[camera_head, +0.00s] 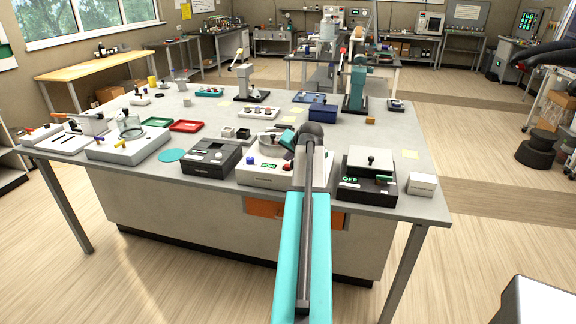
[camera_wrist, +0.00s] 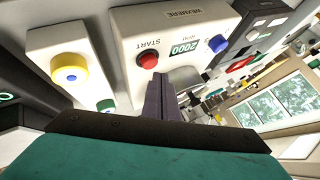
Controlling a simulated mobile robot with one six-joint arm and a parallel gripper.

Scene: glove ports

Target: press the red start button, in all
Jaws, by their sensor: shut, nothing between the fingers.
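The red start button (camera_wrist: 148,59) sits on a white device (camera_wrist: 128,24) in the wrist view, beside the printed word START. In the head view the white device (camera_head: 255,174) stands at the front of the bench, partly covered by my arm. The fingertips are not clear there.
In the wrist view, a pale panel with a yellow button (camera_wrist: 70,74) and a green button (camera_wrist: 105,105) is beside the device. In the head view, a dark box (camera_head: 210,156) stands left of it and a dark unit reading OFF (camera_head: 366,190) stands right.

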